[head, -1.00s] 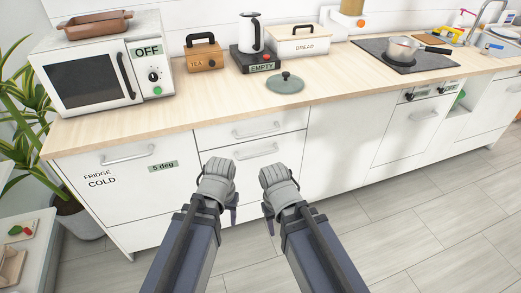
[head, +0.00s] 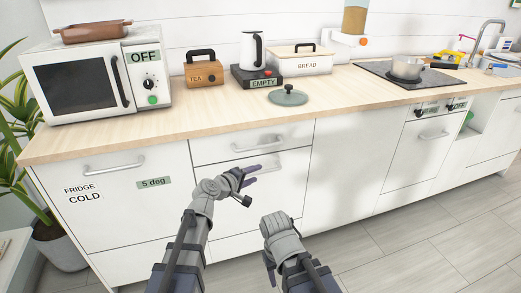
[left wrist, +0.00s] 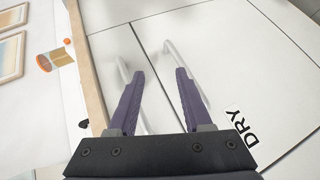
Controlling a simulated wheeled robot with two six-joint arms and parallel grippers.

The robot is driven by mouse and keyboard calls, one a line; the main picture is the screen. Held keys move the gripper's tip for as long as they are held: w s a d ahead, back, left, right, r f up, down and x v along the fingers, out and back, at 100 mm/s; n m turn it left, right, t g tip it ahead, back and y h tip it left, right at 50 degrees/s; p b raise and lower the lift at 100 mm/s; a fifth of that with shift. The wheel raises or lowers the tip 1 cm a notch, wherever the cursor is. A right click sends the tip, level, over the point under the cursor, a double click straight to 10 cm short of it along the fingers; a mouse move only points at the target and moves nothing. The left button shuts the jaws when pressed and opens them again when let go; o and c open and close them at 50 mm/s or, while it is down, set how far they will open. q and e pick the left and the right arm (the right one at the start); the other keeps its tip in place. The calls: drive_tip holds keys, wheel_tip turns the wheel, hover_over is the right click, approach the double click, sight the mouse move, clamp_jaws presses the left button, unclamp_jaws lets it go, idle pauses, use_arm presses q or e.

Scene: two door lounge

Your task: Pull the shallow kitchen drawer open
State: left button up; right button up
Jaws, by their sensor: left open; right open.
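The shallow drawer (head: 225,150) is the top white front under the counter, closed, with a pale bar handle (head: 258,146). A deeper drawer below it, also closed, has a similar handle (head: 262,172). My left gripper (head: 254,175) is open and empty in front of these drawers, near the lower handle in the head view. In the left wrist view, the shallow drawer's handle (left wrist: 122,68) shows by the left finger and the lower handle (left wrist: 170,47) by the right finger. I see no clear contact. My right gripper (head: 274,262) is low, open and empty, its fingers partly hidden.
The wooden counter (head: 345,105) overhangs the drawer fronts. It carries a microwave (head: 75,85), a tea box (head: 203,72), a kettle (head: 251,50), a bread box (head: 300,65), and a pot lid (head: 289,97). A fridge front (head: 110,200) is left of the drawers. Floor at the right is clear.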

sight(259, 148)
use_arm(q)
drive_tip(key=shift+w+d+r+n+t+y+b, duration=0.15)
drive_tip(key=shift+w+d+r+n+t, duration=0.5)
drive_tip(key=shift+w, duration=1.25)
drive_tip(key=shift+w+d+r+n+t+y+b, duration=0.15)
drive_tip(key=shift+w+r+n+t, duration=0.3)
drive_tip(key=shift+w+n, duration=1)
drive_tip(key=shift+w+d+r+n+t+b, duration=0.3)
drive_tip(key=shift+w+d+r+t, duration=0.25)
drive_tip(key=shift+w, duration=1.85)
drive_tip(key=shift+a+r, duration=0.1)
drive_tip(key=shift+s, duration=0.1)
clamp_jaws()
